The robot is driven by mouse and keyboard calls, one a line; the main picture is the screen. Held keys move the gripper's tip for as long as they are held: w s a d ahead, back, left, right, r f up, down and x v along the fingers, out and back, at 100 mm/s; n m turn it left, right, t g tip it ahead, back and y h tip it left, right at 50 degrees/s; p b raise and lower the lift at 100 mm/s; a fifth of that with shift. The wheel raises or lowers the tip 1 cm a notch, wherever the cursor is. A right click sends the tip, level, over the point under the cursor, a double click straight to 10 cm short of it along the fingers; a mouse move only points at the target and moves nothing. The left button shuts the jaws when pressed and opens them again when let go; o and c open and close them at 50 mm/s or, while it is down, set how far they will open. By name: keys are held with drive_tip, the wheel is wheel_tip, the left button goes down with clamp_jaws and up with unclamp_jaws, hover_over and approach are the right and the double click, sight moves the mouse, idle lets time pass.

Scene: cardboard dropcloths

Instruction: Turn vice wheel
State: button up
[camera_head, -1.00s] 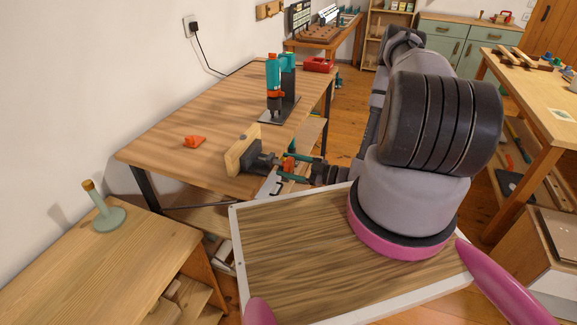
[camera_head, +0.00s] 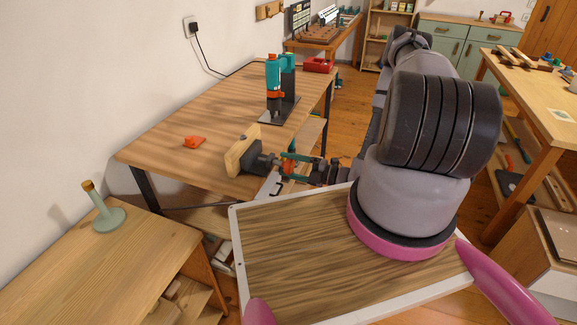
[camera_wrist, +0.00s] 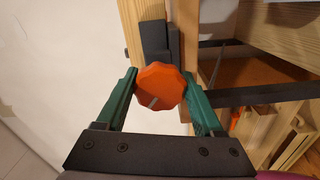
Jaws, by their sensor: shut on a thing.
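The vice (camera_head: 254,159) is fixed at the front edge of the workbench, with a pale wooden jaw plate (camera_head: 242,152) and a dark metal body. Its orange wheel (camera_wrist: 159,85) shows clearly in the wrist view, with a pale mark on its face. My gripper (camera_wrist: 160,88) has green fingers, one on each side of the wheel, shut on it. In the head view my gripper (camera_head: 288,165) is small beside the vice, and the wheel is mostly hidden by the fingers.
The workbench (camera_head: 190,115) carries a teal drill press (camera_head: 275,85) and a small orange object (camera_head: 194,141). A lower wooden table (camera_head: 110,265) with a green stand (camera_head: 107,215) is at the left. Another workbench (camera_head: 540,95) stands at the right.

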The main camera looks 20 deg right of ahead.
drive_tip(key=shift+n, duration=2)
drive_tip(key=o, duration=1.4)
drive_tip(key=shift+c, duration=0.2)
drive_tip(key=shift+s+d, duration=0.1)
drive_tip(key=v, duration=1)
drive_tip(key=shift+s+d, duration=0.2)
drive_tip(key=shift+d, duration=0.05)
